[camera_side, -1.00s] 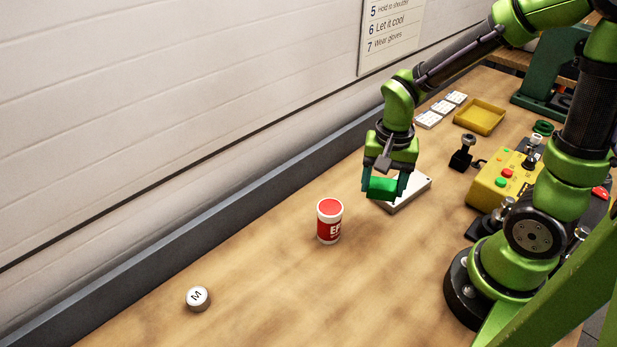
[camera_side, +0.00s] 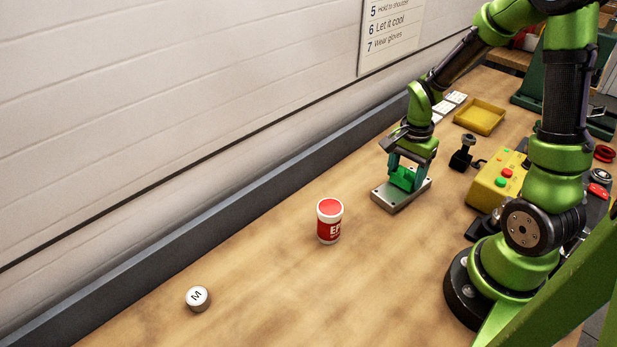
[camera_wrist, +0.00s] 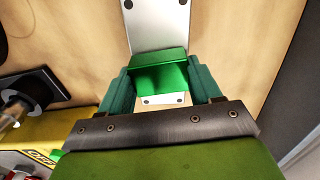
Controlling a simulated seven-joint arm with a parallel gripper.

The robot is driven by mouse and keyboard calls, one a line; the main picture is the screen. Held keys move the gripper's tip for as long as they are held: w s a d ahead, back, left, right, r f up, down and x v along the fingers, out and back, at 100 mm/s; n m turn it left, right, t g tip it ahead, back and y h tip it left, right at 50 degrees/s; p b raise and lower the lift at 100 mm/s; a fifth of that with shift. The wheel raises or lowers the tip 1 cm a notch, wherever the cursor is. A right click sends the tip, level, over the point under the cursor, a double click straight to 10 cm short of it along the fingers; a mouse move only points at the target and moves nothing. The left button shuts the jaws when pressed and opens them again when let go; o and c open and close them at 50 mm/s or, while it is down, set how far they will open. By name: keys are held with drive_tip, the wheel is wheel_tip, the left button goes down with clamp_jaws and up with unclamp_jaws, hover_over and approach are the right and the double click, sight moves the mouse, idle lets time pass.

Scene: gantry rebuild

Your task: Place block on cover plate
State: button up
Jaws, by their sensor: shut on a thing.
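The green block (camera_side: 402,180) is between the fingers of my gripper (camera_side: 405,176), which is shut on it. In the wrist view the block (camera_wrist: 160,75) sits between the two teal fingers of my gripper (camera_wrist: 163,88). The cover plate (camera_side: 402,201) is a light grey slab with dark holes, lying on the bench under my gripper. In the wrist view the plate (camera_wrist: 158,25) reaches out beyond the block. The block is over the plate, low and close to its top; I cannot tell whether they touch.
A red and white canister (camera_side: 329,222) stands left of the plate, and a round tin marked M (camera_side: 198,298) farther left. A yellow control box (camera_side: 495,183), a dark knobbed post (camera_side: 462,153) and a yellow tray (camera_side: 479,118) are to the right. Bare bench lies in front.

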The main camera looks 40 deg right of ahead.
sight(405, 174)
drive_tip(key=shift+f, duration=0.2)
drive_tip(key=shift+f, duration=0.15)
drive_tip(key=o, duration=1.2)
wheel_tip(405, 174, up, 12)
drive_tip(key=shift+s+a+r+n+t+y, duration=0.35)
drive_tip(key=shift+s+a+r+n+t, duration=0.3)
drive_tip(key=shift+a+r+n+t, duration=1.3)
drive_tip(key=shift+s+a+r+n+t+y, duration=0.45)
drive_tip(key=shift+a+r+n, duration=0.8)
drive_tip(key=shift+a+n, duration=1.7)
drive_tip(key=shift+s+a+r+n+t+y, duration=0.2)
drive_tip(key=shift+s+a+r+n+t, duration=0.95)
drive_tip(key=shift+a+n, duration=1.3)
